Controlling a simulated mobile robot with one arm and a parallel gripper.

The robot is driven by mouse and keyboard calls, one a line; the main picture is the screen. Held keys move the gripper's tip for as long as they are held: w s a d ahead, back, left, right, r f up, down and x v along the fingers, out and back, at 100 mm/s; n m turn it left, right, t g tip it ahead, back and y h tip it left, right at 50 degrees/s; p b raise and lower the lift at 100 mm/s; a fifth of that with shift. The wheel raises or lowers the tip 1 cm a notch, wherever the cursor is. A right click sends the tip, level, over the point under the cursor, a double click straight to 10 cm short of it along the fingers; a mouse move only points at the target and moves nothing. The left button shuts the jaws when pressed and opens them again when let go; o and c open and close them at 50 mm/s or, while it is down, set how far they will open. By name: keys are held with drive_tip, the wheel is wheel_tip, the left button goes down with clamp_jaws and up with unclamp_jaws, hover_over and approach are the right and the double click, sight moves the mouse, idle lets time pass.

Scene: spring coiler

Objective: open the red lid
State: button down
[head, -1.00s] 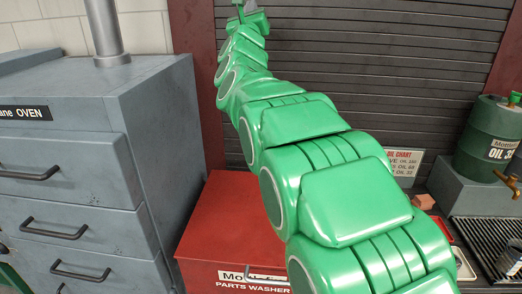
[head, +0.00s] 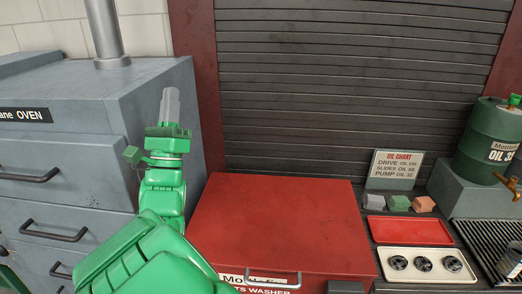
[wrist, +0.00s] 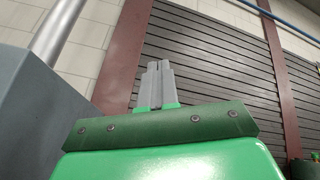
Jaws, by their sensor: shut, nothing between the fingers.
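The red lid (head: 285,215) is the broad flat top of the parts washer and lies closed. A grey bar handle (head: 262,276) is at its front edge, above the partly hidden white label (head: 250,281). My gripper (head: 171,92) is left of the lid and in front of the grey oven cabinet in the head view. Its grey fingers point up, apart from the lid and handle. The wrist view shows the fingers (wrist: 158,66) together and empty. The lid is not in the wrist view. My green arm hides the washer's front left corner.
The grey oven cabinet (head: 60,140) stands close at the left, with drawer handles on its front. A slatted shutter (head: 350,85) is behind. At right are an oil chart sign (head: 396,165), a red tray (head: 410,231), several small blocks and a green oil drum (head: 488,140).

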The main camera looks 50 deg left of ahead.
drive_tip(key=w+d+f+n+g+h, duration=0.1)
drive_tip(key=w+d+f+n, duration=0.15)
drive_tip(key=f, duration=0.65)
drive_tip(key=w+d+f+n+g, duration=0.1)
drive_tip(key=w+d+f+n, duration=0.2)
drive_tip(key=f, duration=0.6)
drive_tip(key=w+d+f+n+g, duration=0.1)
drive_tip(key=w+d+f+n, duration=0.4)
drive_tip(key=d+f+n, duration=0.4)
drive_tip(key=w+a+r+m, duration=0.1)
drive_tip(key=w+a+r, duration=0.5)
drive_tip(key=r, duration=0.4)
drive_tip(key=shift+w+h, duration=0.3)
drive_tip(key=shift+w, duration=0.25)
drive_tip(key=shift+a+r, duration=0.1)
drive_tip(key=shift+a, duration=0.05)
